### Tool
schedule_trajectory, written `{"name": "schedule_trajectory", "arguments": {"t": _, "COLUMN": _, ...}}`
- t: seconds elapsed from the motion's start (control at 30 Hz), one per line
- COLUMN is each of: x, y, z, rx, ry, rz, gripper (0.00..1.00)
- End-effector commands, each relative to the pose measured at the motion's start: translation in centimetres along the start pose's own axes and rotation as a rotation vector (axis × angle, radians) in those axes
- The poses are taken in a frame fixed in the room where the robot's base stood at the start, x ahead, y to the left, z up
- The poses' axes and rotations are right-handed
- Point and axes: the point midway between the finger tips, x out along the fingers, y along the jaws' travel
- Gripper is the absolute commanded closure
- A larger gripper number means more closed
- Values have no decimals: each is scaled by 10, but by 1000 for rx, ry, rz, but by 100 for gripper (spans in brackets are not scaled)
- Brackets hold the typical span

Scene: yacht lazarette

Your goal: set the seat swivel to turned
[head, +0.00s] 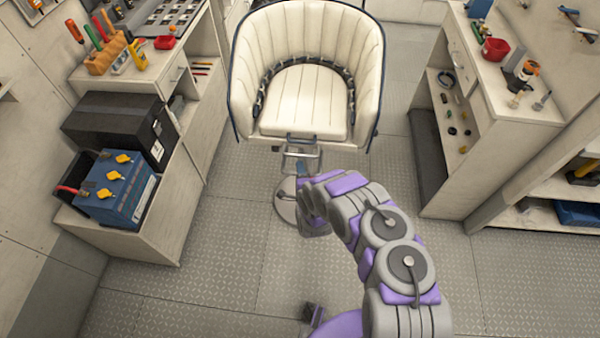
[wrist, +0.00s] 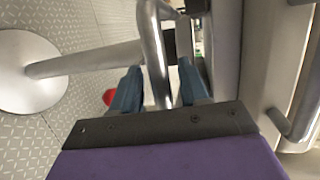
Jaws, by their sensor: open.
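The cream padded swivel seat (head: 305,100) faces me at the top middle of the head view, its back upright. Below its front edge is a metal tube frame (head: 301,158), and it stands on a round metal pedestal base (head: 284,207). My arm reaches to the pedestal and partly hides it; my gripper is not clear there. In the wrist view my gripper (wrist: 160,78) is open, its blue-grey fingers on either side of a bent metal tube (wrist: 152,40). I cannot tell whether they touch it. The pedestal base (wrist: 25,72) shows at left there.
A left bench holds tools, a black case (head: 118,125) and a blue battery (head: 113,188). A right workbench (head: 530,100) carries a red bowl (head: 494,49) and small tools. The patterned metal floor (head: 215,265) is clear around the seat and in front.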

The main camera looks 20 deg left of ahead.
Motion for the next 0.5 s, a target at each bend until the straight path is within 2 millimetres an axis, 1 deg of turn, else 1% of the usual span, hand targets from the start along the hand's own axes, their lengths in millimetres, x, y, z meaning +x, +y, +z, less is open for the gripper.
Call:
{"name": "schedule_trajectory", "arguments": {"t": 0.13, "x": 7, "y": 0, "z": 0, "rx": -1, "ry": -1, "rz": -1, "gripper": 56}}
{"name": "schedule_trajectory", "arguments": {"t": 0.43, "x": 8, "y": -1, "z": -2, "rx": 1, "ry": -1, "rz": -1, "gripper": 56}}
{"name": "schedule_trajectory", "arguments": {"t": 0.5, "x": 8, "y": -1, "z": -2, "rx": 0, "ry": -1, "rz": -1, "gripper": 62}}
